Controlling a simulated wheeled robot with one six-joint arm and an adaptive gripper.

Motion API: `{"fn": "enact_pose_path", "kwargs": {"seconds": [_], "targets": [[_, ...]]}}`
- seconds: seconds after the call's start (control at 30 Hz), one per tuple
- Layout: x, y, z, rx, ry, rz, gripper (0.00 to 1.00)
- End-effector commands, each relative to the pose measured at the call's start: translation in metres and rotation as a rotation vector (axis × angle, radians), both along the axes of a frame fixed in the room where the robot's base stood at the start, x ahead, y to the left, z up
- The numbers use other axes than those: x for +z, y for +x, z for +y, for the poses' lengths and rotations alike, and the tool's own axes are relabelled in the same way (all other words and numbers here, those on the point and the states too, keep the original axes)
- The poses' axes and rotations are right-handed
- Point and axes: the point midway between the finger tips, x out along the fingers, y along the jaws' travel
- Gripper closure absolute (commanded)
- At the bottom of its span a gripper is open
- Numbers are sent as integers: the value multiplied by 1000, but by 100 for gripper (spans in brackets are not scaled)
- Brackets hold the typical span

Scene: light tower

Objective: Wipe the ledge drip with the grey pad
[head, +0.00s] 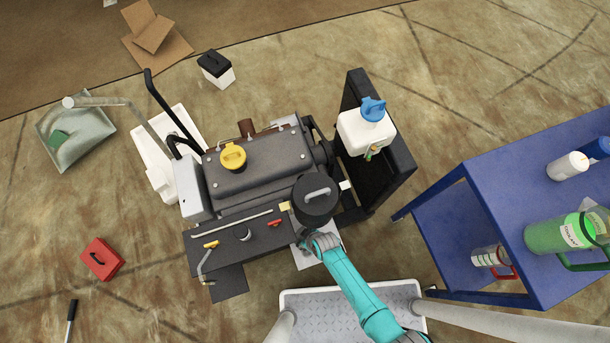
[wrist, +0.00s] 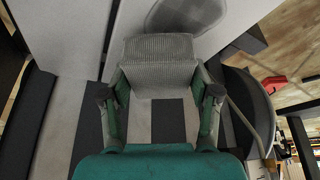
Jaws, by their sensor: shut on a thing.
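My gripper (wrist: 160,92) is shut on the grey pad (wrist: 160,62), a ribbed block held between both fingers in the wrist view. A grey oval patch (wrist: 180,14) lies on a pale surface just beyond the pad's far edge. It looks like the drip, but I cannot tell it surely from a shadow. I cannot tell whether the pad touches that surface. In the head view, my gripper (head: 318,242) is beside the round black canister (head: 316,198), at the machine's near right corner. The pad and drip are not clear there.
The machine (head: 260,165) with a yellow cap stands behind my gripper. A white tank (head: 365,133) with a blue cap is behind right. A blue cart (head: 500,235) carries a green jug (head: 557,234). A red box (head: 102,259) is on the floor at left.

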Motion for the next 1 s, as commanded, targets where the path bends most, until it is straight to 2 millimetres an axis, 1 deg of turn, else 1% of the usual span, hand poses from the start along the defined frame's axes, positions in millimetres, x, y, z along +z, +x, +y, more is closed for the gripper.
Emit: {"fn": "enact_pose_path", "kwargs": {"seconds": [0.73,0.87,1.0], "targets": [[-11,0,0,0,-1,1,78],[-11,-5,-2,0,-1,1,78],[-10,-14,-4,1,-1,0,78]]}}
